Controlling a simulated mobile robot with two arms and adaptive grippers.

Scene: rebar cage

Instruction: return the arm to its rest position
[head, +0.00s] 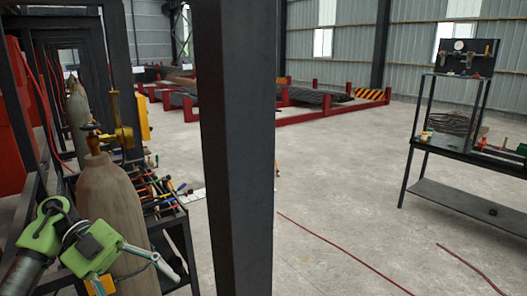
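My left arm comes in at the lower left, with a grey link and bright green joints. Its end, with my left gripper (150,262), shows pale thin parts in front of the lower body of a tan gas cylinder (105,195). Whether the fingers are open or shut is unclear, and I see nothing clearly held. I cannot tell whether the arm touches the cylinder. My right gripper is not in view.
A dark upright post (235,150) blocks the middle. A tool rack (172,215) with several hand tools stands just right of the cylinder. A black workbench (455,150) with a wire coil is at right. Red rebar racks (320,117) lie behind. Concrete floor (335,190) between is mostly clear, crossed by thin red lines.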

